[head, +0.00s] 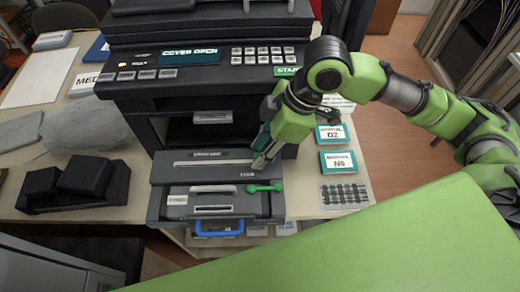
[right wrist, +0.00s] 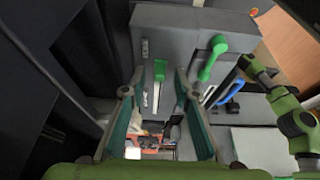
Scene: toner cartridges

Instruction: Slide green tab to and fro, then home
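The green tab (right wrist: 159,70) stands at one end of a pale straight slot (right wrist: 156,97) in the dark grey unit. In the head view the slot (head: 212,163) runs across the unit's top, and my right gripper (head: 262,160) is over its right end, hiding the tab. In the right wrist view my right gripper (right wrist: 154,84) has its two fingers apart, with the tab between their tips. I see a gap on either side, with no clear contact. My left gripper is not recognisable in either view.
A green lever (head: 265,188) sits just in front of the slot, near a pale handle (head: 213,188) and a blue handle (head: 220,233). The printer (head: 200,50) behind reads "COVER OPEN". Labelled boxes (head: 338,161) stand to the right, a black block (head: 80,185) to the left.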

